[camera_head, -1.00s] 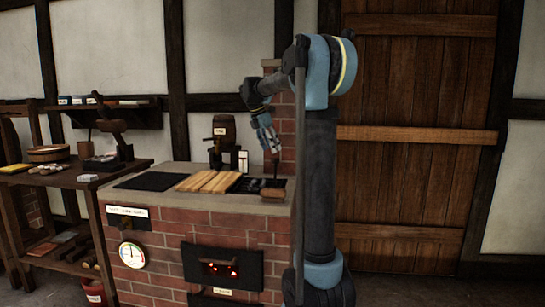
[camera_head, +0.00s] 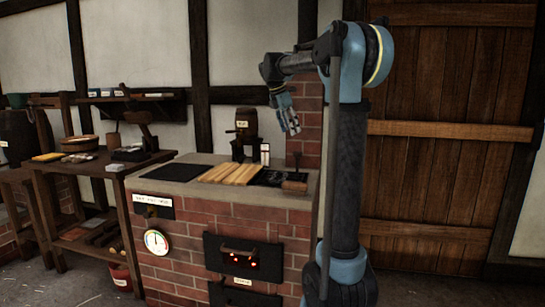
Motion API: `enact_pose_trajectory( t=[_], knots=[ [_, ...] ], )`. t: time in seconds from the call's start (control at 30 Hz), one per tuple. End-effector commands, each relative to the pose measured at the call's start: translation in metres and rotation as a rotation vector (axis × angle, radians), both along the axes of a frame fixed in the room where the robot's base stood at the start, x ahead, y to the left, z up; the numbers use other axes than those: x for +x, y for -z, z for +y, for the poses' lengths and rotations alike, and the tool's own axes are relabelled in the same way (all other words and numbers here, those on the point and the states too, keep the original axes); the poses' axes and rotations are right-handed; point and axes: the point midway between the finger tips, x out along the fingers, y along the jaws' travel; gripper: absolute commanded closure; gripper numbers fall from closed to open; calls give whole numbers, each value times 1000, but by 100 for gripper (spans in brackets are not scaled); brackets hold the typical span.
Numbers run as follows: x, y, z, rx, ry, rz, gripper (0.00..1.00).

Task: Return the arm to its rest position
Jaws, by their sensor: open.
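My gripper (camera_head: 290,128) hangs from the blue and dark arm above the right end of the brick stove (camera_head: 200,231). Its fingers point down and look apart, with nothing seen between them. It is clear of the stove top, above a dark tray (camera_head: 267,178) and a small block with an upright handle (camera_head: 295,181). The arm is bent, with the upper part reaching left from the blue shoulder.
Wooden slats (camera_head: 230,173) and a dark plate (camera_head: 178,172) lie on the stove top. A small barrel (camera_head: 243,124) stands behind them. A wooden workbench (camera_head: 90,165) is at left, with a red bucket (camera_head: 121,277) below. A plank door (camera_head: 450,150) is at right.

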Motion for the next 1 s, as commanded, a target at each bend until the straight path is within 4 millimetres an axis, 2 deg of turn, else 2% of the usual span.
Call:
enact_pose_trajectory(
  t=[0.17,0.47,0.77,1.0],
  knots=[
    [-48,20,-14,68,180,-55,46],
    [-138,70,-34,202,556,-156,46],
    [-226,135,-45,327,938,-237,46],
    [-293,198,-48,421,1249,-286,46]
  ],
)
